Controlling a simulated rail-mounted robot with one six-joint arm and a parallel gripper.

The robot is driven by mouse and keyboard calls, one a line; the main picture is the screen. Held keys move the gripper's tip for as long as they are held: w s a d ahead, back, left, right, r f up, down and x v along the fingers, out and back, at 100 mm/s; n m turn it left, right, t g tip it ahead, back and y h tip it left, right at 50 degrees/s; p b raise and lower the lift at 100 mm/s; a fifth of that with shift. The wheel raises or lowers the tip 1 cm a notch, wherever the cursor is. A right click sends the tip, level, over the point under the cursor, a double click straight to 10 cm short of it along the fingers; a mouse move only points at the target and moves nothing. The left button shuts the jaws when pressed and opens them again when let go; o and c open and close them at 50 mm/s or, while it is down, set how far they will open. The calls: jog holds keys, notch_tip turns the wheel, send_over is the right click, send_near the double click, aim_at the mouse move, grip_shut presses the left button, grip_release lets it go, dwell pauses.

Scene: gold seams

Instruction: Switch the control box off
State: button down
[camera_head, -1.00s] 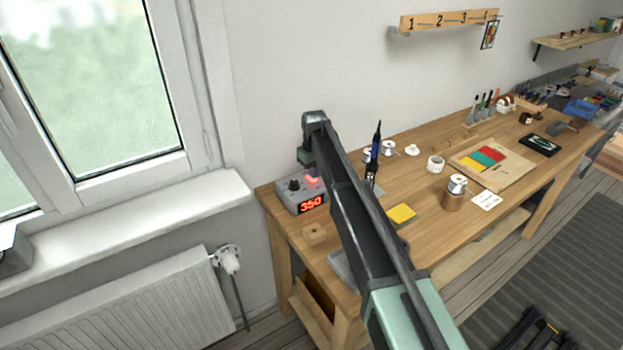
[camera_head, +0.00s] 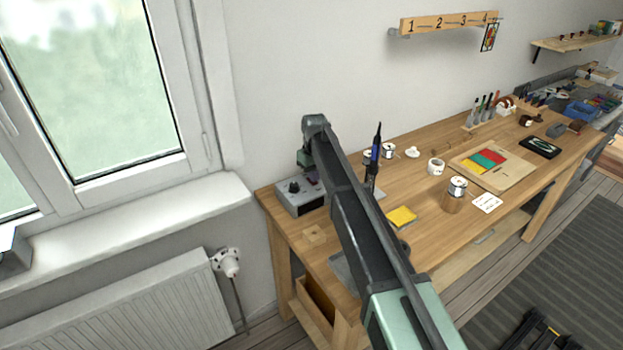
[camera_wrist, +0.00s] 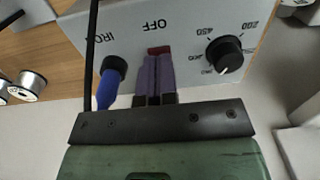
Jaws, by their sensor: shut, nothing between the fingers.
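The control box (camera_head: 290,205) is a grey box at the left end of the workbench, partly behind my arm. Its front display is dark. In the wrist view its top panel (camera_wrist: 190,25) shows the word OFF, a black dial (camera_wrist: 224,54) with a number scale, and a blue plug with a black cable (camera_wrist: 108,85) at the left. A red switch (camera_wrist: 159,50) shows just below OFF, at the tips of my gripper (camera_wrist: 158,62). My gripper is shut, its purple fingers together and touching or very near the switch, which they partly hide.
A soldering iron (camera_head: 376,150) stands upright right of my arm. The window sill (camera_head: 130,230) is at left.

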notch_tip(320, 180, up, 6)
jog(key=p, duration=0.5)
jog(key=shift+r+p, duration=0.25)
jog(key=shift+p, duration=0.1)
jog(key=shift+f, duration=0.1)
jog(key=s+d+m, duration=0.2)
jog(key=s+d, duration=0.5)
jog(key=s, duration=0.4)
jog(key=s+d+m, duration=0.3)
jog(key=s+d, duration=0.5)
jog(key=s, duration=0.4)
jog(key=s+d+m, duration=0.2)
jog(key=s+d, duration=0.6)
jog(key=s, duration=0.4)
jog(key=shift+s+d, duration=0.25)
jog(key=c, duration=1.8)
grip_release()
